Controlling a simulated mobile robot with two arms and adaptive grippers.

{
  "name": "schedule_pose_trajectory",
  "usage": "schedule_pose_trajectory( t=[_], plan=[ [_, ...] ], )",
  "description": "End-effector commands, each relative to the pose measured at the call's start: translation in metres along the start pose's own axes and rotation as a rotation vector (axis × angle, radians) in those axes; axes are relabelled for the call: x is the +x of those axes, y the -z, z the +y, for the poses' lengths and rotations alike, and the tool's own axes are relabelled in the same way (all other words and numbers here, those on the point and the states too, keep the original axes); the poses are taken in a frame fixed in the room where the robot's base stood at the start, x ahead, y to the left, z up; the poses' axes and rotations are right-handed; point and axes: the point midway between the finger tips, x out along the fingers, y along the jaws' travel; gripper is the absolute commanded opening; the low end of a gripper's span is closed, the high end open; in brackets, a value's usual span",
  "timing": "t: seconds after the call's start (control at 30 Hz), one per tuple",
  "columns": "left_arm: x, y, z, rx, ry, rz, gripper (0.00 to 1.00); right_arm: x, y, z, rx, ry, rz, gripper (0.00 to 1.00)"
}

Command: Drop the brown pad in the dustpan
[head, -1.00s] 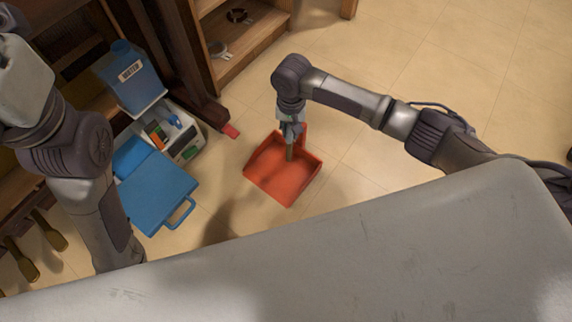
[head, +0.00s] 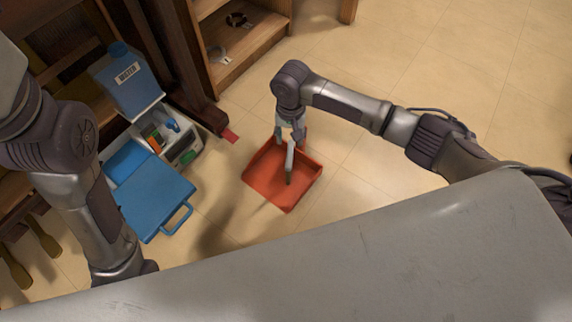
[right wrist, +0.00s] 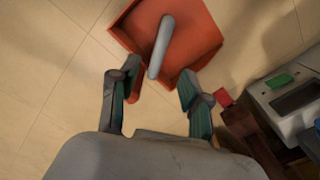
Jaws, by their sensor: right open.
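The orange-red dustpan (head: 262,178) lies on the floor in the middle of the head view. It also shows at the top of the right wrist view (right wrist: 195,40). My right gripper (head: 291,138) is above the dustpan, pointing down, with its fingers spread and empty between them in the right wrist view (right wrist: 160,78). A long narrow pad (head: 290,160), which looks greyish here, is just beyond the fingertips, over the dustpan. It appears apart from both fingers (right wrist: 162,45). I cannot tell whether it touches the dustpan floor. My left gripper is not visible.
A blue case (head: 155,195), a white box (head: 185,150) and a blue water container (head: 130,85) stand left of the dustpan. A small red object (head: 231,136) lies by the wooden shelf (head: 245,55). The tiled floor to the right is clear.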

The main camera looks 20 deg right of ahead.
Motion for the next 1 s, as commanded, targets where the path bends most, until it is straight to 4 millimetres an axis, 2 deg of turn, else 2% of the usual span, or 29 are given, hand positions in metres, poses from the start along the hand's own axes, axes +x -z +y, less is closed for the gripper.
schedule_pose_trajectory(
  t=[0.17,0.5,0.7,1.0],
  plan=[
    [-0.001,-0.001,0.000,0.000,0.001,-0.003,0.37,-0.011,0.001,-0.001,0.000,0.003,0.002,0.47],
    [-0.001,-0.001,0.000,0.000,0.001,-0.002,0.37,-0.080,0.001,-0.001,-0.001,0.003,0.003,0.47],
    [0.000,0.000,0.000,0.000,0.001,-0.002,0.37,-0.110,0.001,-0.001,0.000,0.002,0.002,0.47],
    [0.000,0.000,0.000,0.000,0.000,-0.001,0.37,-0.120,0.000,0.000,0.000,0.000,0.000,0.47]
  ],
)
